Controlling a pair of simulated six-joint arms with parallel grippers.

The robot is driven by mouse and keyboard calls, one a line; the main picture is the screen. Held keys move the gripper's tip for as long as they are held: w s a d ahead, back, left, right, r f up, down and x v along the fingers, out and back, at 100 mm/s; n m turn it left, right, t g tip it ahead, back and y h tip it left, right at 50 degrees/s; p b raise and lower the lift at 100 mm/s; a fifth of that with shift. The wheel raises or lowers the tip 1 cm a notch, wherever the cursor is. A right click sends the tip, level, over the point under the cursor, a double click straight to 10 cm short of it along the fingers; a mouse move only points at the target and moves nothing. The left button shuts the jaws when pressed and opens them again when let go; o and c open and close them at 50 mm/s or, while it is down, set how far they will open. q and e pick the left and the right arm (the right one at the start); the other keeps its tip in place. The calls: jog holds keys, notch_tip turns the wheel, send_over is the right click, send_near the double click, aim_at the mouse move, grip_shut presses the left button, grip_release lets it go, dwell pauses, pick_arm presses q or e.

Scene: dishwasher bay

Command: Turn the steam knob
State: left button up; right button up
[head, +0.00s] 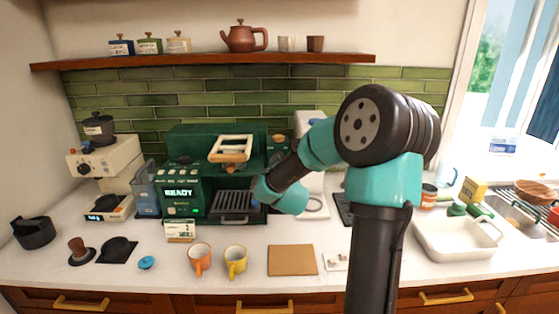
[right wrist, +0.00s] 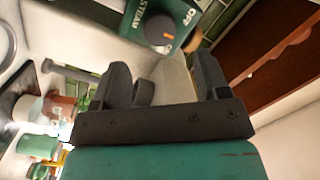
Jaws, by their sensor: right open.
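The steam knob (right wrist: 158,30) is dark and round with an orange mark. It sits on a green panel (right wrist: 185,17) lettered STEAM and OFF, at the top of the right wrist view. My right gripper (right wrist: 161,70) is open, with its two dark fingers apart and pointing toward the knob. The knob lies beyond the fingertips, not between them. In the head view my right arm reaches left to the green coffee machine (head: 180,187), whose display reads READY. The arm hides the gripper and I cannot make out the knob there. My left gripper is not in view.
An orange mug (head: 200,258) and a yellow mug (head: 235,261) stand in front of the machine, beside a brown mat (head: 292,260). A cream grinder (head: 105,160) stands left. A white basin (head: 455,240) is at right. A wooden shelf (head: 205,61) runs above.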

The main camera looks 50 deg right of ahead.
jog(key=x, duration=0.6)
jog(key=shift+w+d+f, duration=0.1)
jog(key=shift+w+d, duration=0.05)
jog(key=c, duration=0.9)
jog(key=shift+m, duration=0.3)
jog(key=shift+f+m+h, duration=0.1)
jog(key=shift+m+h, duration=0.2)
jog(key=shift+m, duration=3)
